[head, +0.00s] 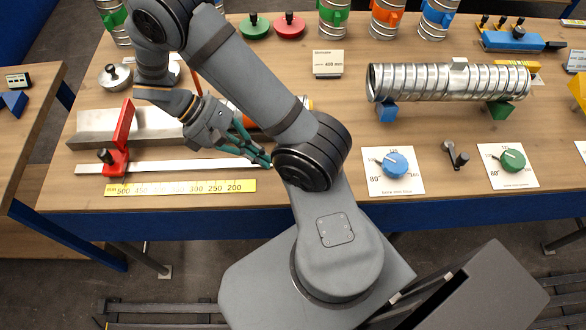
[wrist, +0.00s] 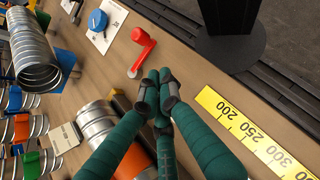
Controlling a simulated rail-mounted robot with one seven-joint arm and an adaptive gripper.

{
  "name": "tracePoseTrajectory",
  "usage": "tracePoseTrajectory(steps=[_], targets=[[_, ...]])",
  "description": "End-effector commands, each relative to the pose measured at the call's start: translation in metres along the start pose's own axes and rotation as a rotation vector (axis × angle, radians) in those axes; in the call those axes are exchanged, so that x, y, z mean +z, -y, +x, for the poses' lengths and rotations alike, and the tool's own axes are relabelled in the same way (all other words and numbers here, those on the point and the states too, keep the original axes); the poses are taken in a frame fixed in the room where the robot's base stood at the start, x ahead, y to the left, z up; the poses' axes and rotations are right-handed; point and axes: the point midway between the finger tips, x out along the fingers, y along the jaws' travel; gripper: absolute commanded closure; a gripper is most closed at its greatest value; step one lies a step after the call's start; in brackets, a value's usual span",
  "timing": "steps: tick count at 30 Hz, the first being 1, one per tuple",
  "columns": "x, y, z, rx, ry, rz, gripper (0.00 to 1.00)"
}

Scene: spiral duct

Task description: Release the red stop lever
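A red lever (wrist: 142,48) with a round red knob lies on the table just beyond my fingertips in the wrist view; in the head view my arm hides that spot. My gripper (wrist: 160,92) has green fingers with dark tips, drawn close together, with nothing seen between them. In the head view my gripper (head: 255,150) points right and down over the bench, near the rail's right end. A red stop (head: 115,160) with a tall red plate and a black knob sits on the pale rail (head: 190,166) at the left. I cannot tell whether the fingertips touch the red lever.
A yellow scale (head: 180,187) lies along the front edge. A spiral duct (head: 450,80) rests on blue and green supports. A blue dial (head: 395,165), a grey lever (head: 455,153) and a green dial (head: 512,161) stand at right. An orange-banded duct (wrist: 130,155) lies beside my fingers.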

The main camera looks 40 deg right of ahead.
Motion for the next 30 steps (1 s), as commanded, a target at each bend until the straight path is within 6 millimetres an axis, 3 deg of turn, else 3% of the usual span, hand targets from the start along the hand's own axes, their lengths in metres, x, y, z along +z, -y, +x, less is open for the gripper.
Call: tracePoseTrajectory(steps=[6,12,18,30], targets=[[0.003,0.000,0.046,-0.002,0.006,0.000,1.00],[0.021,0.001,0.067,-0.002,0.002,0.001,1.00],[0.028,0.001,0.077,-0.001,-0.001,0.001,1.00],[0.028,0.001,0.078,0.000,-0.001,0.000,1.00]])
